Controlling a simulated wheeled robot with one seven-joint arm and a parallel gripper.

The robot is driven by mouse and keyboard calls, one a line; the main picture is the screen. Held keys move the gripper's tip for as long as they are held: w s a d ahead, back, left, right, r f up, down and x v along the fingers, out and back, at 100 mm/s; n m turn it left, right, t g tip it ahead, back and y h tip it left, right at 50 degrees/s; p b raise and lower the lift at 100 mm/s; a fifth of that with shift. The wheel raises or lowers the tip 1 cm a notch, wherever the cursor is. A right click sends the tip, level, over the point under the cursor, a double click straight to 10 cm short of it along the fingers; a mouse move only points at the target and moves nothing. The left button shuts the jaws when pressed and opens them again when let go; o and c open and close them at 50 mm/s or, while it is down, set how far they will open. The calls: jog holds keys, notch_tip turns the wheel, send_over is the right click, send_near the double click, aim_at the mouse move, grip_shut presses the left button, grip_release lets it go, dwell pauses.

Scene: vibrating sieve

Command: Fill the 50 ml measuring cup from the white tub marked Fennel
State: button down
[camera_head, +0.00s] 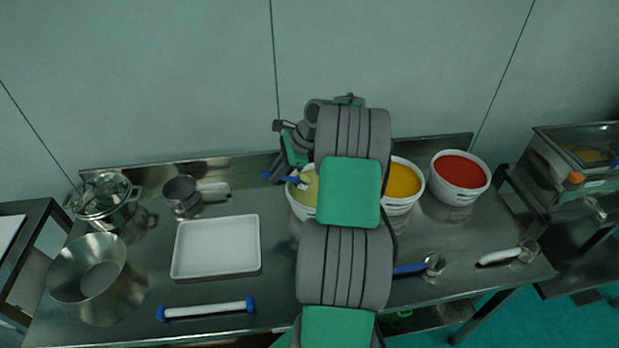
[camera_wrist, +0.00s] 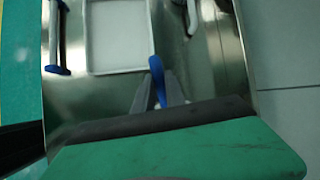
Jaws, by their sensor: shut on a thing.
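My gripper (camera_wrist: 160,97) is shut on a blue handle (camera_wrist: 155,66), seen between its two grey fingers in the wrist view. The handle also shows in the head view (camera_head: 266,175); the cup end is hidden, and I cannot read its size. A white tub (camera_head: 302,212) with yellow-green contents (camera_head: 306,190) stands at the back, partly covered by my arm. My gripper is over or beside this tub's left side. I cannot tell if the cup touches the contents. No marking on this tub is readable.
White tubs of orange-yellow powder (camera_head: 402,180) and red powder (camera_head: 459,170) stand to the right. A blue-handled metal cup (camera_head: 434,264) and a white-handled scoop (camera_head: 500,256) lie in front. A white tray (camera_head: 217,247), metal bowl (camera_head: 88,267) and saucepan (camera_head: 183,196) are left.

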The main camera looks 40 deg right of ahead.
aim_at(303, 176)
jog(key=s+d+f+m, duration=0.1)
jog(key=d+f, duration=0.1)
jog(key=d, duration=0.1)
jog(key=s+d+f+m+t+h+b, duration=0.1)
jog(key=d+f+m, duration=0.1)
jog(key=d+f, duration=0.1)
jog(key=s+d+f+m+h, duration=0.1)
jog(key=d+f, duration=0.2)
jog(key=d, duration=0.1)
jog(key=shift+d+m+t+b, duration=0.2)
jog(key=shift+m+t+b, duration=0.1)
jog(key=shift+b, duration=0.1)
jog(key=w+g+h+b, duration=0.1)
jog(key=b, duration=0.1)
jog(key=a+r+g+h+b, duration=0.1)
jog(key=b, duration=0.1)
jog(key=shift+w+a, duration=0.2)
jog(key=shift+w, duration=0.2)
jog(key=shift+w+a+r+g+h+p, duration=0.15)
jog(key=shift+r+g+h, duration=0.2)
jog(key=shift+r+g, duration=0.15)
jog(key=shift+w+a+r+g+h+p, duration=0.2)
jog(key=shift+r+g+h, duration=0.2)
jog(key=shift+r, duration=0.25)
jog(key=shift+w+a+r+g+h+p, duration=0.1)
jog(key=shift+a+r+g+h+p, duration=0.05)
jog(key=shift+r+g+h, duration=0.35)
